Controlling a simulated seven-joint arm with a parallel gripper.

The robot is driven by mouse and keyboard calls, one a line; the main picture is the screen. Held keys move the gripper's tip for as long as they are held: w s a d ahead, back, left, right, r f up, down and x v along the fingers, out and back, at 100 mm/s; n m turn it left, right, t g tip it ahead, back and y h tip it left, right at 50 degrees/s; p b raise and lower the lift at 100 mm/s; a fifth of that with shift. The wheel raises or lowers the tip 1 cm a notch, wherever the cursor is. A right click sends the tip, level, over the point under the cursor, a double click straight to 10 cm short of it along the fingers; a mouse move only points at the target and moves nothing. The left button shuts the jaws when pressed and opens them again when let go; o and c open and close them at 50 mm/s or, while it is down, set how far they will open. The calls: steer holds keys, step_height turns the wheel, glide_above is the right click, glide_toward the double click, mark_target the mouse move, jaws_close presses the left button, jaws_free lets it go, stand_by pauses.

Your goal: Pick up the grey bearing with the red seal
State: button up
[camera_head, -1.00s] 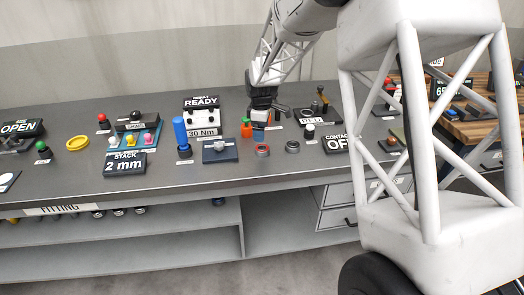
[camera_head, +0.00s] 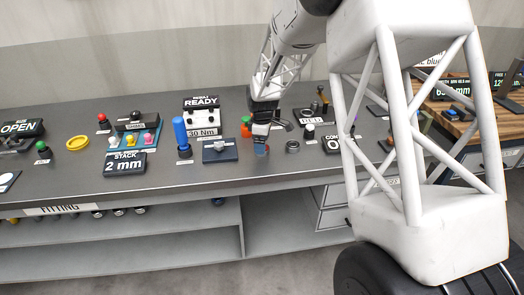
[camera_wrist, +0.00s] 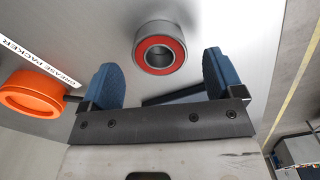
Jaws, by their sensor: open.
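The grey bearing with the red seal (camera_wrist: 152,30) shows in the wrist view as a short ring with a red face around a dark bore. It lies on the grey bench top, beyond the gap between my fingers. My gripper (camera_wrist: 160,68) is open, with one blue finger pad to each side and nothing between them. In the head view my gripper (camera_head: 261,149) is low over the bench and hides most or all of this bearing. A plain dark grey bearing (camera_head: 292,146) lies a little to the right.
An orange part (camera_wrist: 36,94) beside the "GREASE PACKER" label lies close to my left finger in the wrist view. In the head view a dark plate (camera_head: 220,152) with a grey fitting and a blue-handled tool (camera_head: 181,136) stand to the left. The bench's front edge is near.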

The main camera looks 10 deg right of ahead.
steer(key=shift+f, duration=1.15)
steer(key=shift+c, duration=0.3)
steer(key=c, duration=1.1)
steer(key=shift+r, duration=0.2)
steer(key=shift+r, duration=0.5)
steer(key=shift+s+r, duration=0.15)
steer(key=shift+r, duration=0.45)
steer(key=shift+s+r, duration=0.15)
steer(key=shift+r, duration=0.4)
steer(key=s+r, duration=0.1)
steer(key=s, duration=1.4)
steer(key=shift+s+d+r, duration=0.15)
steer(key=shift+d+r, duration=0.05)
steer(key=shift+d, duration=0.25)
